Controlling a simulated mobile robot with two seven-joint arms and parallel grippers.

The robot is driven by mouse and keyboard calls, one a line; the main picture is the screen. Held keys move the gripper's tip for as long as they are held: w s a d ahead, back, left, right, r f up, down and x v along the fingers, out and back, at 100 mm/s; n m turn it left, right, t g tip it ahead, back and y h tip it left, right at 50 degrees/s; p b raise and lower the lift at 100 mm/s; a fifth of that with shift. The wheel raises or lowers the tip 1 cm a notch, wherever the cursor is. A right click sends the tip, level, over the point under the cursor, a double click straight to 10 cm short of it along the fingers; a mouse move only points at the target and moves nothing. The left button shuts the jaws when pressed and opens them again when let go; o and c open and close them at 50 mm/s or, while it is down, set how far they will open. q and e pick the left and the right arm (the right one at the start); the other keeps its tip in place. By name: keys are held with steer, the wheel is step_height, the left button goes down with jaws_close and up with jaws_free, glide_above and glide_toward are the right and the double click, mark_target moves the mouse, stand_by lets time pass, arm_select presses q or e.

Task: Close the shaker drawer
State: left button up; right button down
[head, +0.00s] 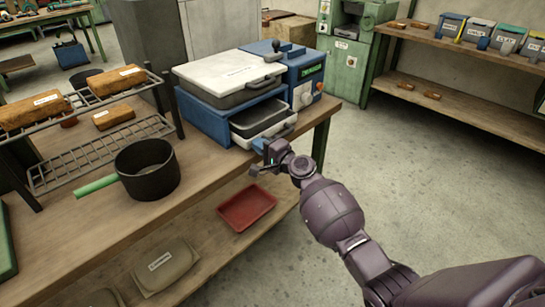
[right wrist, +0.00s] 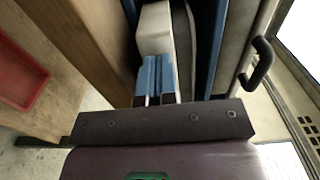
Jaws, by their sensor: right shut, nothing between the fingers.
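The shaker (head: 215,117) is a blue box with a white lid on the wooden bench. Its drawer (head: 287,131), pale-fronted with a dark inside, stands partly out at the front. My right gripper (head: 261,146) is at the drawer's front, its blue fingers together and empty. In the right wrist view the closed fingertips (right wrist: 157,62) point at the pale drawer front (right wrist: 154,28) and seem to be touching it or very close; I cannot tell which. My left gripper is not in view.
A red tray (head: 246,207) is on the lower shelf. The blue control unit (head: 300,72) adjoins the shaker. Open floor lies to the right.

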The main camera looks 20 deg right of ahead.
mark_target(252, 139)
steer(key=x, duration=0.3)
steer(key=shift+f+b, duration=0.15)
steer(key=shift+b, duration=0.25)
steer(key=shift+w+a, duration=0.1)
steer(key=shift+w, duration=0.2)
steer(key=shift+s, duration=0.15)
